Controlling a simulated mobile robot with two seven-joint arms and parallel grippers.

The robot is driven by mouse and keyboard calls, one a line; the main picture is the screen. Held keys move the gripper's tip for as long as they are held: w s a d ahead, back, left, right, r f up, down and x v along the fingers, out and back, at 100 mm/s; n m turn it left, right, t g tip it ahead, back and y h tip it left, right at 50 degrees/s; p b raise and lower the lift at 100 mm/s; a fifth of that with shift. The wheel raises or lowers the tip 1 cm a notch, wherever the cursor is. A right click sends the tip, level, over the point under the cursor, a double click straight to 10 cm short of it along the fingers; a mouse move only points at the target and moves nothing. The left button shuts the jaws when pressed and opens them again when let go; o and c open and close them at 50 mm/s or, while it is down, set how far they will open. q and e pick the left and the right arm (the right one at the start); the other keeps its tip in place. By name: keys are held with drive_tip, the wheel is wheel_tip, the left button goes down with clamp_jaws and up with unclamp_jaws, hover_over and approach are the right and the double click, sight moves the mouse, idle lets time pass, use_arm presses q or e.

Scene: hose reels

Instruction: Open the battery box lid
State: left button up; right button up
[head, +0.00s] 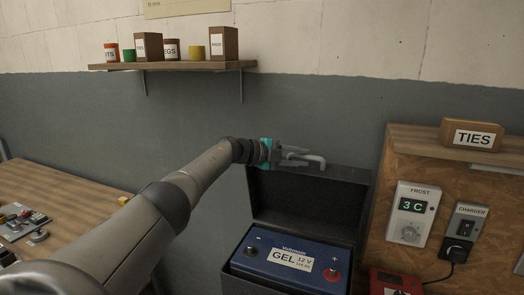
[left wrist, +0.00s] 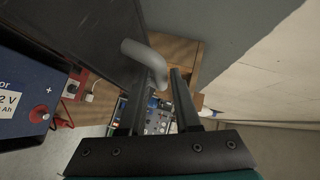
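The dark battery box (head: 230,284) stands at the lower middle of the head view. Its lid (head: 305,205) is raised and stands upright at the back; the lid also fills the upper left of the left wrist view (left wrist: 95,35). A pale grey bent handle (head: 316,159) sits at the lid's top edge and shows in the left wrist view (left wrist: 143,58). My left gripper (head: 295,155) is at this handle. Its fingers are apart, with the handle's bent end near the fingertips; I cannot tell whether they touch it. My right gripper is not in view.
A blue battery (head: 290,262) sits inside the box. A wooden cabinet (head: 455,185) with a frost display and charger switch stands right. A shelf (head: 175,66) with small pots hangs above. A wooden bench (head: 60,205) is at left.

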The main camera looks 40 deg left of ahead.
use_arm(q)
drive_tip(key=shift+s+a+r, duration=0.15)
drive_tip(key=shift+s+a, duration=0.1)
drive_tip(key=shift+s, duration=0.15)
drive_tip(key=b+v, duration=0.2)
drive_tip(key=v, duration=1)
drive_tip(key=shift+s, duration=0.1)
